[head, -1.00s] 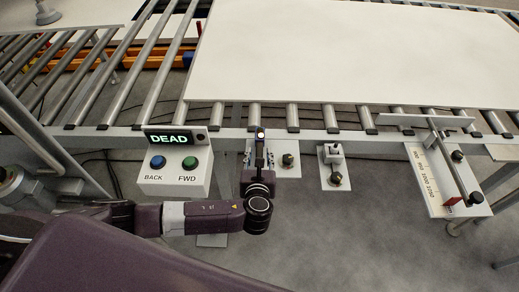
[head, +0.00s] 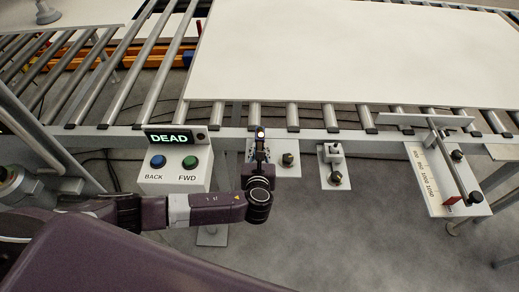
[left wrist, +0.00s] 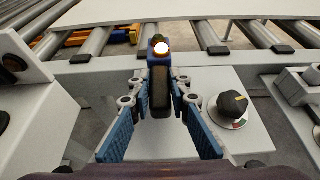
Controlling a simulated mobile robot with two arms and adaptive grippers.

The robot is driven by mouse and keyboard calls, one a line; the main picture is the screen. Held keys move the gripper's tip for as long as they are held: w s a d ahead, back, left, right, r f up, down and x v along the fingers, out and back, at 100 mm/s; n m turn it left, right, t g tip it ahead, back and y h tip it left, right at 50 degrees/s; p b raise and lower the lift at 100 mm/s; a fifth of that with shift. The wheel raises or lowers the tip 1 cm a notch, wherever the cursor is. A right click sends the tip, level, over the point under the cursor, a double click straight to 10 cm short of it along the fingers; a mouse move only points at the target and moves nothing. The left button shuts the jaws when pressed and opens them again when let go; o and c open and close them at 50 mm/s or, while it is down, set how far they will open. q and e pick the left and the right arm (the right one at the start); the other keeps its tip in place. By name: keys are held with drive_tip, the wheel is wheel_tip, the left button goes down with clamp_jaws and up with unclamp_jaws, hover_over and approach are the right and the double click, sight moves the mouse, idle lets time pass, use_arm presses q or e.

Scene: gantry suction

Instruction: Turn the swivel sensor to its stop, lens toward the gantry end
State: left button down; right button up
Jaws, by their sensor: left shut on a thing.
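The swivel sensor (left wrist: 160,60) is a small blue and dark body with a bright lamp on top. In the left wrist view it stands upright between the pads of my left gripper (left wrist: 160,112), which is shut on it. In the head view the sensor (head: 260,137) shows at the front rail of the conveyor, with my left gripper (head: 260,152) just in front of it. I cannot make out which way the lens points. The gripper hides the lower part of the sensor. My right gripper is not in view.
A control box (head: 176,172) with a "DEAD" display and BACK and FWD buttons stands left of the sensor. A black knob (left wrist: 232,103) is close on the right. Farther right are a small bracket (head: 334,165) and a scale plate (head: 440,185). A white panel (head: 350,55) lies on the rollers.

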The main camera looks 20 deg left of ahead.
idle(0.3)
use_arm(q)
drive_tip(key=shift+w+d+n+y, duration=0.1)
drive_tip(key=shift+d+n+y, duration=0.35)
drive_tip(key=shift+n+y, duration=0.3)
drive_tip(key=shift+w+d+n+g+y, duration=0.2)
drive_tip(key=shift+d+n+g+y, duration=0.15)
drive_tip(key=shift+n+g+y, duration=0.35)
drive_tip(key=shift+w+d+n+g+y+b, duration=0.25)
drive_tip(key=shift+n+g+y+b, duration=0.25)
drive_tip(key=shift+n+y, duration=0.25)
drive_tip(key=shift+w+d+n+g+y+b, duration=0.25)
drive_tip(key=shift+n+g+y+b, duration=0.2)
drive_tip(key=shift+n+y, duration=0.2)
drive_tip(key=c, duration=1.8)
unclamp_jaws()
